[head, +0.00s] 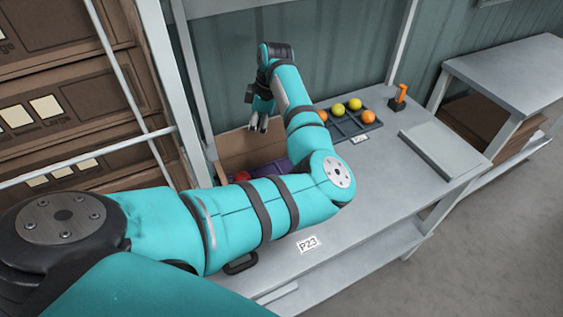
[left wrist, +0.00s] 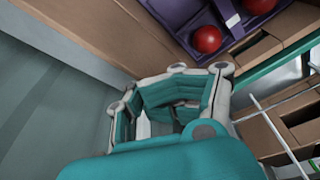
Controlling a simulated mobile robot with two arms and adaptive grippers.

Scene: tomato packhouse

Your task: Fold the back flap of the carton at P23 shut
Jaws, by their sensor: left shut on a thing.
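The carton at P23 stands on the grey bench, largely hidden behind my left arm. Its brown back flap (head: 236,146) stands up at the back, and it also shows in the left wrist view (left wrist: 75,38). Inside the carton are a purple insert (head: 273,168) and red tomatoes (head: 242,176); a tomato shows clearly in the left wrist view (left wrist: 207,39). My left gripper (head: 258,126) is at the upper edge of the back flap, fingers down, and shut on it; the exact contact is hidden. My right gripper is not in view.
A dark tray (head: 347,128) with yellow and orange tomatoes sits right of the carton. The P23 label (head: 308,244) is on the front edge. A shelf post (head: 170,90) stands close left.

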